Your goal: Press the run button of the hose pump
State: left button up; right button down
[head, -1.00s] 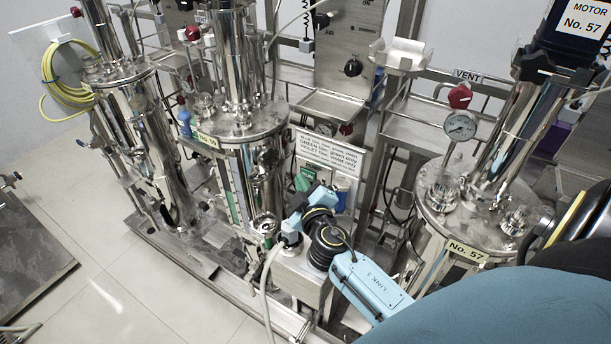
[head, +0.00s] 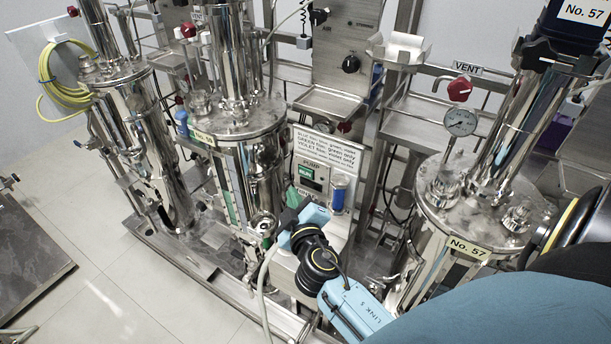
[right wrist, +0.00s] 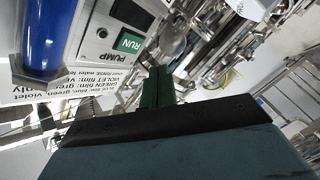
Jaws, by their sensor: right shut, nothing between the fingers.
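The hose pump's panel, labelled PUMP, shows on the middle skid, with its green run button (head: 306,172) near the top. In the right wrist view the green RUN button (right wrist: 129,42) is clear and unobstructed. My right gripper (head: 295,197) is in front of and below the panel in the head view, partly hidden by its own wrist. In the right wrist view its dark green fingers (right wrist: 158,80) are together and empty, with the button up and left of the tips. A gap between tips and button seems to show; its depth is unclear. My left gripper is not in view.
A blue cylinder (head: 339,194) stands right beside the pump panel. A notice about film colours (head: 326,150) is above it. Steel vessels stand left and at right, where vessel No. 57 (head: 468,247) is close to my arm. A pale hose (head: 263,275) hangs near my wrist.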

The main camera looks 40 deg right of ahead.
jog(key=shift+s+a, duration=0.15)
jog(key=shift+a, duration=0.15)
